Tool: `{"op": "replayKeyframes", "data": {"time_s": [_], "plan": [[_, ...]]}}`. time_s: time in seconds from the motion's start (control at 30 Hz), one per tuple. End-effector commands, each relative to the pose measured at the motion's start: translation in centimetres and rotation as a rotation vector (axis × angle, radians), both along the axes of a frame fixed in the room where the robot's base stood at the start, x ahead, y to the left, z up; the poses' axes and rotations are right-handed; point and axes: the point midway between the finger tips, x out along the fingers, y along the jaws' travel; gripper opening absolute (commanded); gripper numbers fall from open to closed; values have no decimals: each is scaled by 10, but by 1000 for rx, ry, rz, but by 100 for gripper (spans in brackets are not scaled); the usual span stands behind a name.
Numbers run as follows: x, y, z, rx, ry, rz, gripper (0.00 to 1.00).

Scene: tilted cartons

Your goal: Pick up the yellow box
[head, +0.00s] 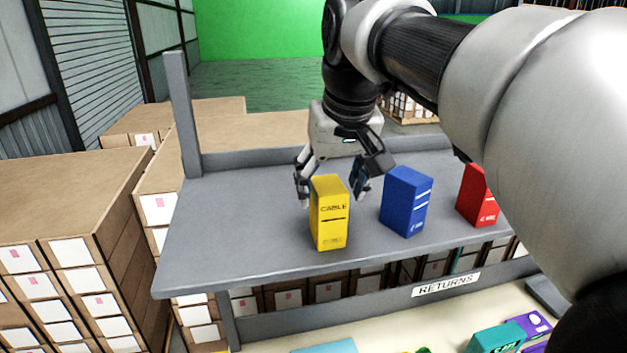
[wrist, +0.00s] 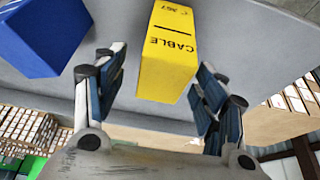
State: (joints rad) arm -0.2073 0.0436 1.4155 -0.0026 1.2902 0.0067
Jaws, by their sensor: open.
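The yellow box (head: 329,215), marked CABLE, stands upright on the grey shelf (head: 250,235) in the head view. My gripper (head: 331,186) is open just behind it, with one finger toward each side of the box. In the wrist view the yellow box (wrist: 168,52) lies between and beyond the two fingertips of my gripper (wrist: 157,85). The right finger is close to the box, and a wider gap shows on the left. I cannot tell whether the right finger touches it.
A blue box (head: 405,202) stands to the right of the yellow box, and a red box (head: 477,196) further right, partly hidden by my arm. A grey post (head: 182,115) rises at the shelf's back left. The shelf's left part is clear. A RETURNS label (head: 446,285) sits below.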

Motion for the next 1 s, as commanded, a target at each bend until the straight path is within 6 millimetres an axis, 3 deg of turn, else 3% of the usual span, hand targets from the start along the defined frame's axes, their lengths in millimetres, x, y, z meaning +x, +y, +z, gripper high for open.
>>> {"op": "replayKeyframes", "data": {"time_s": [0.43, 0.73, 1.0], "plan": [[21, 7, -45, 0, 1, 0, 65], [23, 8, -50, 0, -1, 0, 65], [23, 8, -49, 0, -1, 0, 47]]}}
